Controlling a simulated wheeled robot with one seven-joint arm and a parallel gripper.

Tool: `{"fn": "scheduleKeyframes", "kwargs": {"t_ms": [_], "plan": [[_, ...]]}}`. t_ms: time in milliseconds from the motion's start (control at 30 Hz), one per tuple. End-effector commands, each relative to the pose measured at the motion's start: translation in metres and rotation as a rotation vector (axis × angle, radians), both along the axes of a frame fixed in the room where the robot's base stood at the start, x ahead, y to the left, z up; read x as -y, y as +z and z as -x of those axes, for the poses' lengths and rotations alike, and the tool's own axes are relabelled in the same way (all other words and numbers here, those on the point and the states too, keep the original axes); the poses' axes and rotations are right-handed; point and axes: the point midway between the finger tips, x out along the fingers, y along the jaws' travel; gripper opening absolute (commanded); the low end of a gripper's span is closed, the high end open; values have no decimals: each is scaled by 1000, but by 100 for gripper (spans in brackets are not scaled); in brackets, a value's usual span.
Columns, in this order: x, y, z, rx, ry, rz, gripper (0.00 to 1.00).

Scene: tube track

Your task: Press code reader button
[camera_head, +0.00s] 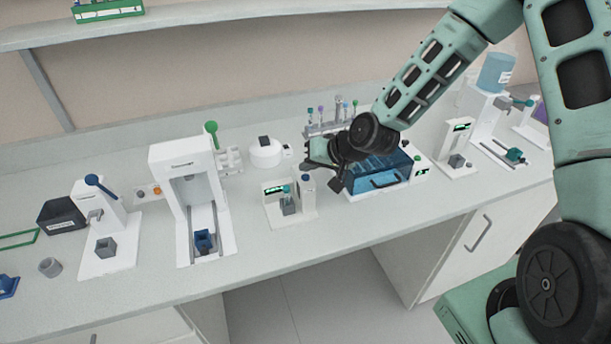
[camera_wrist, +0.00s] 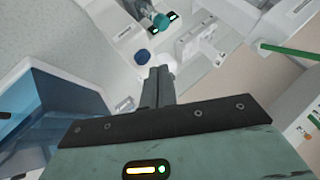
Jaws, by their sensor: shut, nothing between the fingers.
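A small white device that looks like the code reader (camera_head: 271,214) stands on the bench. It has a small lit display and a grey holder with a teal-capped tube (camera_head: 287,193) upright in it. A round dark blue button (camera_head: 306,178) tops the post at its right; the button also shows in the wrist view (camera_wrist: 142,56). My gripper (camera_head: 307,165) is shut and empty, just above and behind the button in the head view. In the wrist view, my fingertips (camera_wrist: 158,72) appear close to the button, with a small gap in the picture; contact cannot be confirmed.
A blue-windowed box (camera_head: 380,182) stands right of the reader. A tall white machine (camera_head: 180,165) with a blue holder is to the left. A tube rack (camera_head: 330,127) and a round white device (camera_head: 265,152) are behind. Clear bench lies in front.

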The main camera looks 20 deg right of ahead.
Motion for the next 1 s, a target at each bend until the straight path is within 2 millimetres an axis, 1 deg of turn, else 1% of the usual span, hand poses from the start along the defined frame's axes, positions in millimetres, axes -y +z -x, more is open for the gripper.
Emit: {"fn": "scheduleKeyframes", "kwargs": {"t_ms": [200,567,1000], "plan": [[0,-8,0,0,0,0,0],[0,-8,0,0,0,0,0],[0,-13,0,0,0,0,0]]}}
